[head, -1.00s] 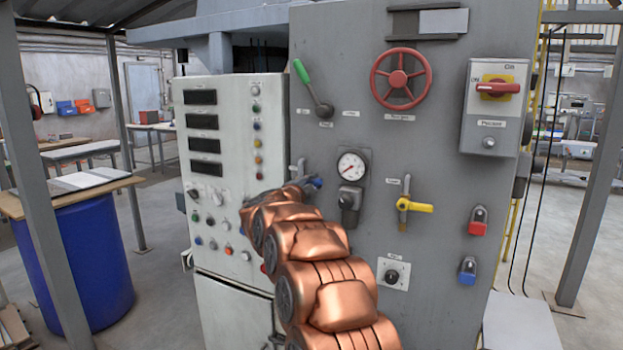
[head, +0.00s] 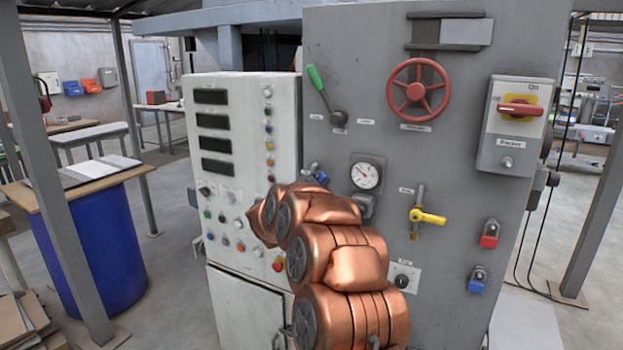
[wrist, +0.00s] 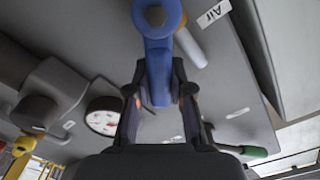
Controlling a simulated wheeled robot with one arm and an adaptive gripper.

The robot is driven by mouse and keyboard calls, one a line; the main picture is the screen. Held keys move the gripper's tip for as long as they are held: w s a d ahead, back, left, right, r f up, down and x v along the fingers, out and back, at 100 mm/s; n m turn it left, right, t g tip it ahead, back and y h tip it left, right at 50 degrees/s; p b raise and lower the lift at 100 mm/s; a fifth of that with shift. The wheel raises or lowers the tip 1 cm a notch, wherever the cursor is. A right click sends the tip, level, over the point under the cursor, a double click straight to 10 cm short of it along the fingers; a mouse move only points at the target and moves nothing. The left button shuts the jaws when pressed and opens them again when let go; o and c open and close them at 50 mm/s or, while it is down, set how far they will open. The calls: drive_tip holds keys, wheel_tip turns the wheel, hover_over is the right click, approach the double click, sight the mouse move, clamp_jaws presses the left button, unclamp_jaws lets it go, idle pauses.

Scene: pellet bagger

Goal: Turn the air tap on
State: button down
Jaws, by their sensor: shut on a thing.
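The air tap's blue handle (wrist: 158,55) fills the upper middle of the wrist view, beside a label reading "Air" (wrist: 213,14). A pale pipe (wrist: 190,46) shows behind it, slanting at an angle to the handle. My gripper (wrist: 160,78) is shut on the handle's free end, one finger on each side. In the head view only a small part of the blue handle (head: 318,176) shows above my copper arm. The arm hides my gripper and most of the tap there.
Close by are a pressure gauge (head: 366,175), a yellow-handled tap (head: 428,216), a green lever (head: 318,81) and a red handwheel (head: 419,90). A white control cabinet (head: 230,130) with buttons stands left of my arm. A blue drum (head: 95,240) stands farther left.

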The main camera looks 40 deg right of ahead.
drive_tip(key=shift+f, duration=0.15)
drive_tip(key=c, duration=1)
unclamp_jaws()
drive_tip(key=shift+w+a, duration=0.1)
